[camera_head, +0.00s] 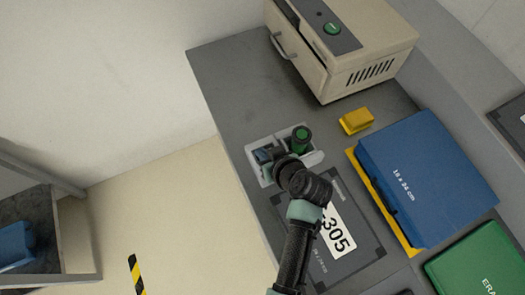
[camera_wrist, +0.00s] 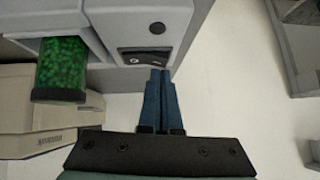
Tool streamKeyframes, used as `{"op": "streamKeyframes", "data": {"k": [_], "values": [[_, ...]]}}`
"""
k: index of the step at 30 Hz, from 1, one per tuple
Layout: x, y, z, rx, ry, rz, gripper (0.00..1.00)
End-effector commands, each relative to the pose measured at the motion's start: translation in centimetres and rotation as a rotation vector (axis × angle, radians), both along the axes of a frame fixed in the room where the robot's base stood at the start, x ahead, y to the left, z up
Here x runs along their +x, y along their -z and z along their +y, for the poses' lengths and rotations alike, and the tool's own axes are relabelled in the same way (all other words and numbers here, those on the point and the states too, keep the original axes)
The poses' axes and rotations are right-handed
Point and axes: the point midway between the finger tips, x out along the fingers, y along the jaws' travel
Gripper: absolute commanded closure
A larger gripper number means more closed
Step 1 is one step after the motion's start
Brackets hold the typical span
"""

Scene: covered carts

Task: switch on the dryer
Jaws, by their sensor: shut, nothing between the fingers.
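A small pale unit (camera_head: 311,158) with a green-capped cylinder (camera_head: 301,139) stands near the left edge of the grey counter; I take it as the dryer. In the wrist view its pale body (camera_wrist: 100,22) carries a clear cylinder of green granules (camera_wrist: 62,68), a dark round knob (camera_wrist: 157,28) and a small dark rocker-like switch (camera_wrist: 145,58). The switch's position cannot be read. My gripper (camera_wrist: 160,72) is shut and empty, with its blue fingertips just by the switch panel's lower edge. I cannot tell whether they touch it.
A beige machine (camera_head: 375,35) with a green button (camera_head: 332,28) stands at the counter's back. A yellow block (camera_head: 356,121), a blue case (camera_head: 425,180), a green case (camera_head: 480,265) and a dark plate marked 305 (camera_head: 350,262) lie nearby. Open floor (camera_head: 180,230) lies left.

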Motion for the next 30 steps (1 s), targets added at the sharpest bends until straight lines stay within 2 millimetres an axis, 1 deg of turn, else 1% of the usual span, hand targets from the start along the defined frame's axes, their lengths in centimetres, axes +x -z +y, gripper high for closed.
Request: {"op": "streamKeyframes", "data": {"k": [3,12,16,17,25,30], "values": [[0.0,0.3,0.0,0.0,0.0,0.0,1.0],[-0.1,0.4,0.1,-0.003,-0.001,-0.001,1.0],[-0.3,1.5,0.6,-0.064,-0.005,-0.024,1.0],[-0.2,1.1,0.4,-0.061,-0.001,-0.025,1.0],[-0.1,1.0,0.2,-0.058,0.0,-0.022,1.0],[0.1,0.8,-0.4,-0.059,0.001,-0.023,1.0]]}}
